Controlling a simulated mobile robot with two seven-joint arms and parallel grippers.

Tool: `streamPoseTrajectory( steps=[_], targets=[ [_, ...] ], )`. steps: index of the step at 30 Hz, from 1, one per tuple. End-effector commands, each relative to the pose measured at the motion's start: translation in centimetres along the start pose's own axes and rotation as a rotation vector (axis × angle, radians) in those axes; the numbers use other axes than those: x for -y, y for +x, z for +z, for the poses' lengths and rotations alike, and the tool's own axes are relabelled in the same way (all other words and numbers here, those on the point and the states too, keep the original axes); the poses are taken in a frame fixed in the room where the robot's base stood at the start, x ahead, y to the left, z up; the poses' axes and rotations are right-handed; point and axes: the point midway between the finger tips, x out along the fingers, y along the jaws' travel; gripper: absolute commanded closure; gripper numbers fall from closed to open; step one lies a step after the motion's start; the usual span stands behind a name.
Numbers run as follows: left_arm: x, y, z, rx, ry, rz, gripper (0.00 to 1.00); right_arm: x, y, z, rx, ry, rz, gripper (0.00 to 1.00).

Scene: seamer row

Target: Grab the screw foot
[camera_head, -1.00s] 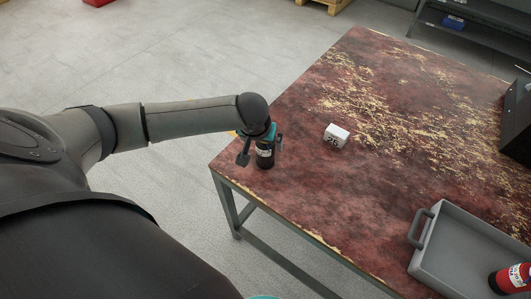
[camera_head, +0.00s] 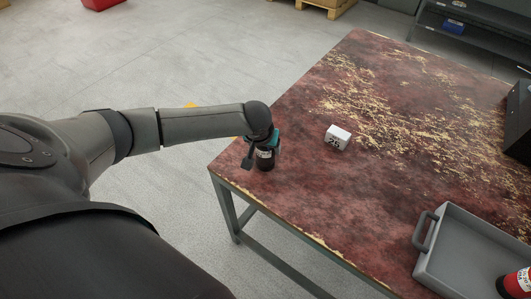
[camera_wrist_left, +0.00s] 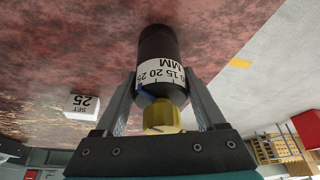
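The screw foot (camera_head: 265,158) is a short black cylinder with a white scale band and a brass-coloured nut on top. It stands upright on the worn red table near its left corner. In the left wrist view the screw foot (camera_wrist_left: 158,52) lies between the two fingers of my left gripper (camera_wrist_left: 161,88). The fingers are close to its sides, with narrow gaps showing. In the head view my left gripper (camera_head: 262,150) is around it from above, one finger visibly apart from it. The left gripper looks open. My right gripper is not in view.
A white block (camera_head: 338,138) marked 25 stands on the red table (camera_head: 330,200), right of the screw foot; it also shows in the left wrist view (camera_wrist_left: 83,107). A grey tray (camera_head: 470,250) with a red-and-black object (camera_head: 515,281) is at the lower right. A dark box stands at the right edge.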

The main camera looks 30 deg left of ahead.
Motion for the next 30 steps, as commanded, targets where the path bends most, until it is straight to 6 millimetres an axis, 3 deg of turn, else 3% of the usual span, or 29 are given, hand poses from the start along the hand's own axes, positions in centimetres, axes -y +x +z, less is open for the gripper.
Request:
streamPoseTrajectory(
  steps=[2, 16, 25, 30],
  targets=[
    [0.0, 0.0, 0.0, 0.000, 0.000, 0.000, 0.38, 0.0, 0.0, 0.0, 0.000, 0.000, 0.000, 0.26],
    [0.0, 0.0, 0.0, 0.001, 0.000, -0.001, 0.91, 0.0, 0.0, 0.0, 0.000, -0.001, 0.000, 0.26],
    [0.0, -0.2, -0.1, 0.000, 0.000, 0.000, 0.93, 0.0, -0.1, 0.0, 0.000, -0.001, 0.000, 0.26],
    [0.0, -1.4, -0.6, -0.001, -0.001, 0.001, 0.93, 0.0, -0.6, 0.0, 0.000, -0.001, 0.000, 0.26]
  ],
)
